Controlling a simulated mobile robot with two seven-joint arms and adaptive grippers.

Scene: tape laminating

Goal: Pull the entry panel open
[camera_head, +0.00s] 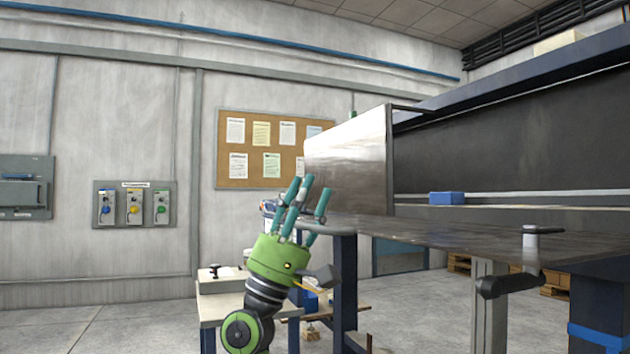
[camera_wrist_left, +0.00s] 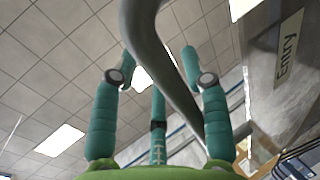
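The entry panel (camera_head: 348,165), a shiny grey metal sheet, stands upright at the left end of the machine in the head view. In the left wrist view the panel (camera_wrist_left: 292,85) carries an "Entry" label. A curved grey bar handle (camera_wrist_left: 150,40) runs down between my left fingers in that view. My left gripper (camera_head: 309,188), green with three teal fingers, is just left of and below the panel. In the wrist view my left gripper (camera_wrist_left: 158,80) has its fingers spread around the handle, not closed on it. Contact cannot be told. My right gripper is out of view.
A dark tabletop (camera_head: 450,236) extends right from the panel, with a blue block (camera_head: 447,198) behind it. A crank handle (camera_head: 512,283) juts out at the front right. A small workbench (camera_head: 222,306) stands behind my left arm. The floor at left is clear.

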